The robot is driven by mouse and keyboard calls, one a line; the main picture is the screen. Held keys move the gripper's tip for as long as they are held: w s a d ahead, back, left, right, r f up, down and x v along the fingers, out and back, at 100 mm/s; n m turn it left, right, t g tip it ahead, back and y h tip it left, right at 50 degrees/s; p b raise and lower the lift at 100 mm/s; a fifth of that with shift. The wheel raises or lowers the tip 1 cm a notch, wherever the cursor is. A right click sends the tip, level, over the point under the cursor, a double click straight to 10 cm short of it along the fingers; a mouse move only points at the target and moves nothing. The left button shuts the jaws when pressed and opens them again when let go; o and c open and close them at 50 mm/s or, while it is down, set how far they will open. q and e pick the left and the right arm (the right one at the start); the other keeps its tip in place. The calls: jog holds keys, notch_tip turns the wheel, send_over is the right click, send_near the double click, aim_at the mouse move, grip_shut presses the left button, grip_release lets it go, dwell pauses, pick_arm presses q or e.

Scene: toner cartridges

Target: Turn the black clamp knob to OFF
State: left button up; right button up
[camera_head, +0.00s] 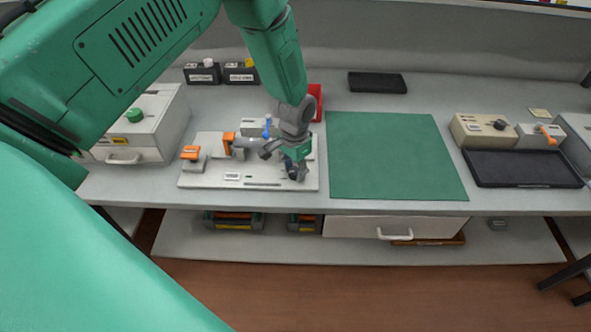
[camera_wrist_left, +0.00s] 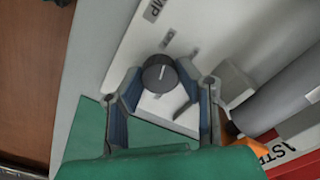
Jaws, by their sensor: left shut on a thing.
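The black clamp knob (camera_wrist_left: 160,73) is round and dark with a pale pointer line on top. It stands on a pale fixture plate (camera_wrist_left: 112,60), beside a label of which "MP" can be read. My left gripper (camera_wrist_left: 160,85) has its blue-padded fingers on either side of the knob and is shut on it. In the head view my left gripper (camera_head: 292,168) is low over the right part of the fixture plate (camera_head: 210,180), and it mostly hides the knob. No OFF mark can be read. My right gripper is not in view.
Orange-handled clamps (camera_head: 190,153) and a grey cylinder (camera_wrist_left: 272,104) are close to my left gripper. A red bin (camera_head: 316,100) stands behind. A green mat (camera_head: 390,155) lies clear at right. A drawer box (camera_head: 140,125) stands at left, and a black tray (camera_head: 520,168) lies far right.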

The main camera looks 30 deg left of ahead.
aim_at(295, 170)
pick_arm(q)
jog(key=shift+w+r, duration=0.1)
jog(key=shift+w, duration=0.05)
dwell(0.3)
jog(key=o, duration=1.1)
jog(key=shift+o, duration=0.2)
jog(key=shift+r, duration=0.35)
notch_tip(295, 170, up, 11)
